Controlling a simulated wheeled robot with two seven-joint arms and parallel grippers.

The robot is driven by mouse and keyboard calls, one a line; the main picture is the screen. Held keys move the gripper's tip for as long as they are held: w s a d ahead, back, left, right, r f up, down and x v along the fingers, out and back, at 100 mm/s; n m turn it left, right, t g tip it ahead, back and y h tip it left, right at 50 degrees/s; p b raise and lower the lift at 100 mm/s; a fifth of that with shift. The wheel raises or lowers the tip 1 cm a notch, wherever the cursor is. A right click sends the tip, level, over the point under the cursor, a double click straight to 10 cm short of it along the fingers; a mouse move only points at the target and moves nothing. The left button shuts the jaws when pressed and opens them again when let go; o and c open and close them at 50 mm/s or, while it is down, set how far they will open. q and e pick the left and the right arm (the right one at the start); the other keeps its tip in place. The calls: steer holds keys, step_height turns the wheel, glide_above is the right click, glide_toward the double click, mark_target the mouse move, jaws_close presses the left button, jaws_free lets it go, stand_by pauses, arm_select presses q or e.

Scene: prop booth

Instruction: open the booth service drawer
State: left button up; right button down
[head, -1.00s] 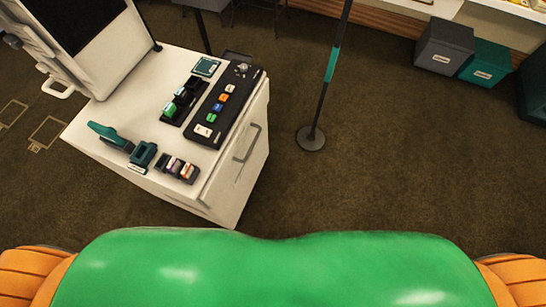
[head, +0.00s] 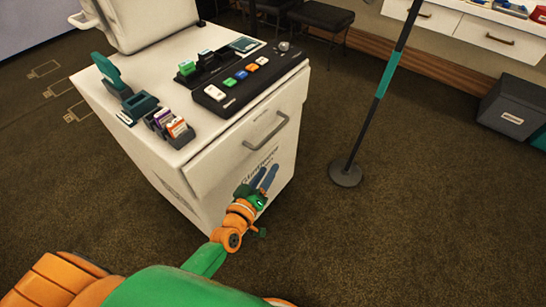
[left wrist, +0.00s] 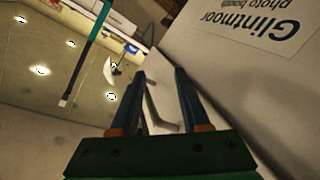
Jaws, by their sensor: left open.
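The booth service drawer (head: 222,156) is the upper front panel of a white cabinet (head: 183,203). It looks shut, flush with the cabinet. Its grey bar handle (head: 266,137) stands out from the front. My left gripper (head: 267,177) is open and empty, below the handle and close to the cabinet front, with its blue fingers pointing up. In the left wrist view the handle (left wrist: 160,112) shows between the two open fingers (left wrist: 158,73), beyond them; I see no contact. My right gripper is out of view.
On the cabinet top are a black button panel (head: 240,83), a card rack (head: 168,127) and a teal stapler-like tool (head: 109,72). A post on a round base (head: 345,174) stands right of the cabinet. A grey bin (head: 514,106) is farther right. Carpet between is clear.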

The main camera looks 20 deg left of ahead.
mark_target(272, 132)
arm_select(q)
steer(key=w+r+n+t+b, duration=0.1)
steer(key=w+r+b, duration=0.1)
steer(key=w, duration=0.1)
steer(key=w+r+n+t+y+b, duration=0.1)
steer(key=w+r+n+b, duration=0.1)
steer(key=w, duration=0.1)
steer(key=w+a+r+n+t+b, duration=0.1)
steer(key=w+r+n+t, duration=0.1)
steer(key=w, duration=0.1)
steer(key=shift+w+a+y+b, duration=0.1)
steer(key=shift+w+y+b, duration=0.1)
steer(key=shift+y+b, duration=0.15)
steer(key=shift+f, duration=0.1)
jaws_close()
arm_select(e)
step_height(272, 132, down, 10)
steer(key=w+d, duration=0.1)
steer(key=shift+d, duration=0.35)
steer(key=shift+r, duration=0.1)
